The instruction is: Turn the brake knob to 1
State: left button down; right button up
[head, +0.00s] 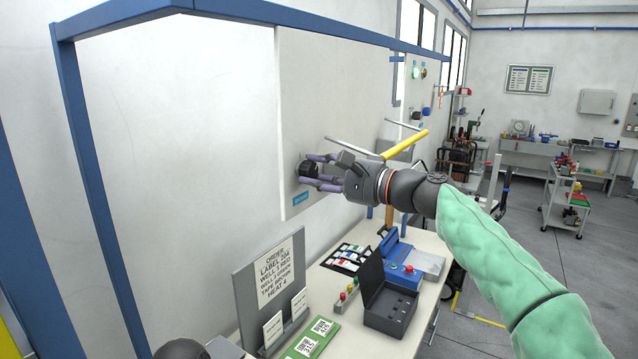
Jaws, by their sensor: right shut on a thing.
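The brake knob (308,169) is a black knob on the grey-white wall panel (320,90), low on the panel above a small blue label (300,198). My right gripper (318,171) reaches in from the right with its purple fingers around the knob, shut on it. The fingers cover part of the knob, and I cannot read its setting or any number marks.
Below is a bench with an order sign (275,280), a dark open box (388,300), a blue device (392,262) and a tray of small parts (347,258). A yellow bar (405,144) sticks out beside my right wrist. A blue frame post (90,190) stands at left.

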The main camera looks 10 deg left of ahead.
jog(key=n+b, duration=0.2)
jog(key=n, duration=0.2)
jog(key=shift+w+f, duration=0.1)
jog(key=shift+f, duration=0.1)
jog(key=n, duration=0.1)
jog(key=n+b, duration=0.1)
jog(key=n, duration=0.1)
jog(key=shift+r, duration=0.25)
jog(key=shift+n, duration=0.4)
jog(key=shift+d+r, duration=0.15)
jog(key=shift+r, duration=0.2)
jog(key=o, duration=0.9)
jog(key=shift+o, duration=1.2)
jog(key=shift+w+a+f, duration=0.15)
jog(key=shift+a, duration=0.05)
jog(key=shift+d, duration=0.15)
jog(key=v, duration=1.2)
